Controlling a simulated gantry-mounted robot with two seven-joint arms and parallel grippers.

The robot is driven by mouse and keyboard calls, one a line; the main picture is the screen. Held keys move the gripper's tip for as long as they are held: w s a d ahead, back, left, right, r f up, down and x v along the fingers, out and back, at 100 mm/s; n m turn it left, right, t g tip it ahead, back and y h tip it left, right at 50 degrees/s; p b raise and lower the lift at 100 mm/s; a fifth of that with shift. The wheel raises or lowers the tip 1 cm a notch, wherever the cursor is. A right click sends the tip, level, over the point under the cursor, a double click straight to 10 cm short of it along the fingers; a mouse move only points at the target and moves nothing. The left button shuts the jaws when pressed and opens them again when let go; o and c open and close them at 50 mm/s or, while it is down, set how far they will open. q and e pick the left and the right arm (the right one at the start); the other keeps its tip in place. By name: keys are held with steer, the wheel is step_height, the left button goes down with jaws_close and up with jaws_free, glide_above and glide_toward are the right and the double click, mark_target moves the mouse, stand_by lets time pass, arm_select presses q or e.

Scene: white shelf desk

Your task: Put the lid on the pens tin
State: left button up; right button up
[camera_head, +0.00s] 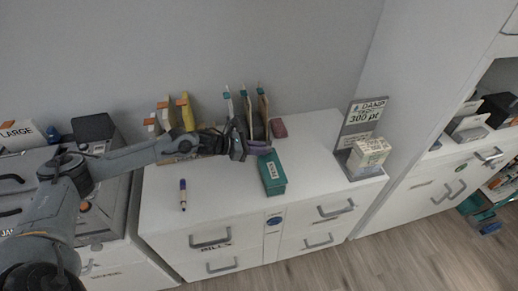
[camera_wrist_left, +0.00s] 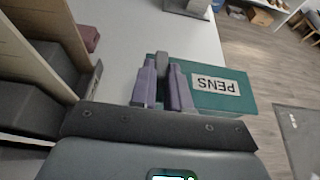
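The green pens tin (camera_head: 272,174) lies on the white desk top near its front middle. In the left wrist view the green tin (camera_wrist_left: 243,100) shows its pale PENS label upside down. My left gripper (camera_head: 258,148) is at the tin's back end, its purple fingers low over the desk. In the wrist view the left gripper (camera_wrist_left: 162,90) has its fingers close together at the tin's left end, with a small grey piece (camera_wrist_left: 162,62) showing between their tips. I cannot tell whether they grip it or what it belongs to. I cannot make out a separate lid. My right gripper is out of view.
A file rack (camera_head: 258,112) stands behind my left gripper. A dark red block (camera_head: 278,128) lies beside it. A marker (camera_head: 183,194) lies at the left. A sign (camera_head: 360,122) and a small box (camera_head: 368,152) stand at the right. The desk's front left is mostly clear.

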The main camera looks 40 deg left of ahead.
arm_select(q)
steer(key=o, duration=0.5)
steer(key=p+v, duration=0.3)
steer(key=v, duration=0.8)
stand_by(0.3)
